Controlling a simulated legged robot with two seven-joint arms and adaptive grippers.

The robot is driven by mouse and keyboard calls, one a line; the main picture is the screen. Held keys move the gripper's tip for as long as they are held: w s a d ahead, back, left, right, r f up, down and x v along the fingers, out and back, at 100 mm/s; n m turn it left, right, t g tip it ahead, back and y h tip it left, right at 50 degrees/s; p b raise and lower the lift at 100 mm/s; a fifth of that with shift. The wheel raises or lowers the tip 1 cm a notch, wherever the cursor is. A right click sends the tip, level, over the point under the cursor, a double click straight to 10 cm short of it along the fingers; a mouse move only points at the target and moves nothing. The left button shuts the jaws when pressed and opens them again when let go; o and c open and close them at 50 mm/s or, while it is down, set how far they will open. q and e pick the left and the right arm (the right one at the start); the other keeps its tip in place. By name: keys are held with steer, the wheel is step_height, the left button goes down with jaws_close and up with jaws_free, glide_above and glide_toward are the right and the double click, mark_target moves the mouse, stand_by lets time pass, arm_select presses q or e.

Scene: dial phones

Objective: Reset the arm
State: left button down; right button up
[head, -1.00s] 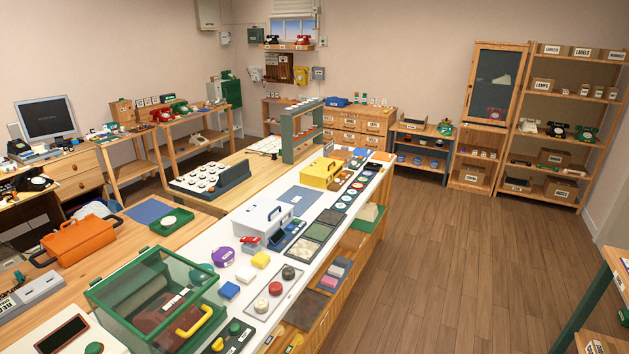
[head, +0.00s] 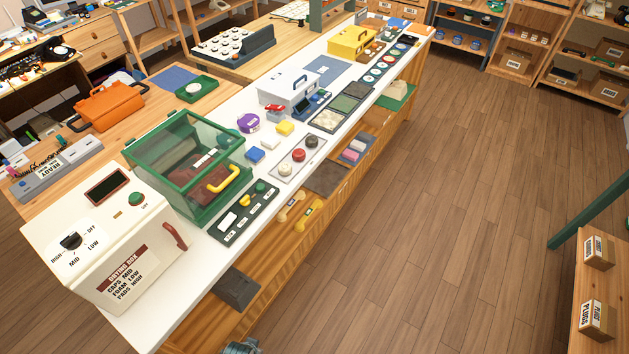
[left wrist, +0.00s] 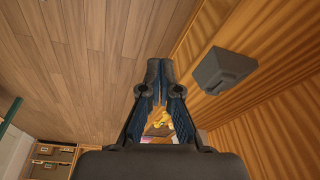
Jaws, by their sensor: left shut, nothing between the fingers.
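My left gripper (left wrist: 157,75) shows in the left wrist view with its two dark fingers together, shut and empty. It is beside the wooden front of the counter, with the plank floor to its left. In the head view a small part of a dark grey mechanism (head: 240,347) shows at the bottom edge; I cannot tell which part of my arm it is. My right gripper is in neither view.
The long white counter (head: 196,262) carries a drying box (head: 128,270), a green-framed clear case (head: 165,145) and several small items. A dark grey block (head: 237,287) sticks out on the counter's wooden front. The floor (head: 440,200) on the right is clear. A shelf with boxes (head: 594,318) stands at far right.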

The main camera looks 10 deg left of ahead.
arm_select(q)
steer(key=s+f, duration=0.3)
steer(key=f, duration=0.6)
steer(key=s+f+g, duration=0.1)
steer(key=s+f, duration=0.3)
steer(key=f, duration=0.6)
steer(key=shift+a, duration=0.4)
